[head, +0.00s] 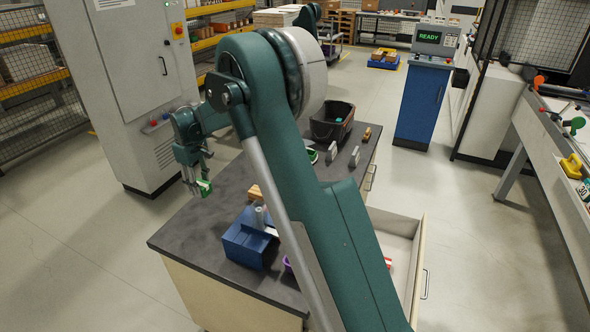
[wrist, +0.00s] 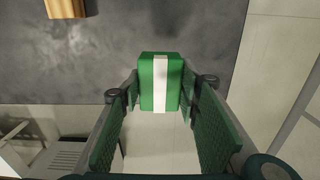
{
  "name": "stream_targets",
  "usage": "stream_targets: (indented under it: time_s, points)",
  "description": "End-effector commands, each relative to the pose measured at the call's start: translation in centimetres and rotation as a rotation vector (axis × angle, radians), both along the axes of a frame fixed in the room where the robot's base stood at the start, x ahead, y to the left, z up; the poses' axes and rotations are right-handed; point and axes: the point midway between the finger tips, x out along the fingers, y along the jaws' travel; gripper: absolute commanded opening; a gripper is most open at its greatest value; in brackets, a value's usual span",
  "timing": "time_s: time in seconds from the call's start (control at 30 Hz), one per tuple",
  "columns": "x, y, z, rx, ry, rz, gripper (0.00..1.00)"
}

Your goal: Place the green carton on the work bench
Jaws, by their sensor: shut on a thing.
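The green carton (head: 205,187) with a white stripe is between the fingers of my gripper (head: 196,180), near the left edge of the work bench (head: 185,238). In the wrist view the carton (wrist: 146,85) sits upright in the picture between the fingertips (wrist: 160,95), and my gripper is shut on it. The dark bench top (wrist: 205,30) shows behind the carton, and pale floor shows between the fingers. Whether the carton touches the bench cannot be told; it appears to overlap the bench's edge.
A blue holder (head: 242,245) and a wooden block (head: 255,192) stand on the bench. A black bin (head: 318,129) and grey upright pieces (head: 355,157) are at its far end. A drawer (head: 424,255) is open at the right. The bench's front left corner is clear.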

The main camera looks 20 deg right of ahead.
Motion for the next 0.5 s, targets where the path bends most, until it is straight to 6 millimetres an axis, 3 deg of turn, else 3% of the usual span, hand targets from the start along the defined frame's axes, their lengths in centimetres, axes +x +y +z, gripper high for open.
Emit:
stream_targets:
  time_s: [0.1, 0.33, 0.5]
  points:
    - [-0.3, 2.3, 0.0, 0.0, 0.0, 0.039, 0.2]
    - [-0.3, 2.1, -3.7, 0.0, 0.0, 0.037, 0.2]
    - [-0.3, 2.1, -4.9, 0.0, 0.0, 0.036, 0.2]
